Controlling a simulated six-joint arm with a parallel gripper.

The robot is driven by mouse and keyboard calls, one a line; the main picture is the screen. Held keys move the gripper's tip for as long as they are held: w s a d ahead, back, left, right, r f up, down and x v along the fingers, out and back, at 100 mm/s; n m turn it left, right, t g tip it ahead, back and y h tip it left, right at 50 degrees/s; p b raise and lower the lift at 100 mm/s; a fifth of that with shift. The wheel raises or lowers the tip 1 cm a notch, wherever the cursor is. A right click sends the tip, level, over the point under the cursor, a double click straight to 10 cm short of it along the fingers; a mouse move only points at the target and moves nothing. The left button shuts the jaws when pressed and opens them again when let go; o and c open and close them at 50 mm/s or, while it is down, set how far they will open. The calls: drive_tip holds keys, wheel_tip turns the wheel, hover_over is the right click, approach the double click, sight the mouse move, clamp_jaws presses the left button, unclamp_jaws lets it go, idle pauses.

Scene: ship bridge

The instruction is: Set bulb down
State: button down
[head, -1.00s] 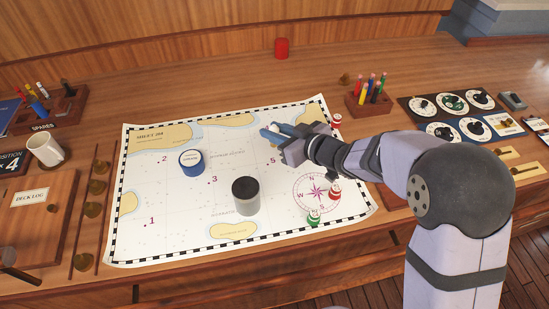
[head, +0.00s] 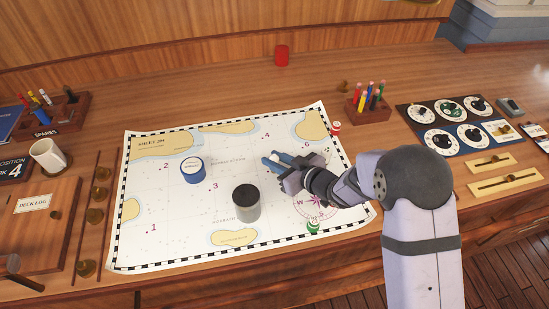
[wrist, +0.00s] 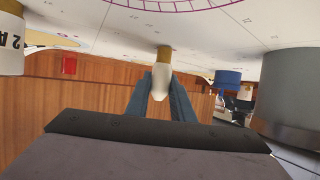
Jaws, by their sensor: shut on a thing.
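My gripper (head: 277,161) is over the right half of the white sea chart (head: 180,225), right of the blue-and-white round container (head: 192,171) and behind the grey cylinder with the dark top (head: 246,203). In the wrist view my gripper's two blue-grey fingers (wrist: 162,95) are shut on a bulb (wrist: 161,80), white with a brass-coloured end. That brass end points toward the chart. I cannot tell whether it touches the chart. In the head view the bulb is mostly hidden by the fingers.
Small red-and-white (head: 335,128) and green-topped (head: 313,227) pieces stand on the chart's right side. A pencil block (head: 369,113) stands behind it, with dial panels (head: 451,122) to the right. A mug (head: 48,156) stands left. The chart's left part is mostly clear.

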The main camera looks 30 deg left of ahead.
drive_tip(key=shift+f, duration=0.1)
drive_tip(key=shift+f, duration=0.15)
drive_tip(key=c, duration=1.5)
unclamp_jaws()
drive_tip(key=shift+c, duration=0.2)
drive_tip(key=shift+r, duration=0.2)
drive_tip(key=shift+d+r, duration=0.1)
drive_tip(key=shift+d, duration=0.05)
drive_tip(key=b+v, duration=0.2)
drive_tip(key=v, duration=0.9)
drive_tip(key=shift+s+d+b, duration=0.2)
drive_tip(key=shift+d+b, duration=0.15)
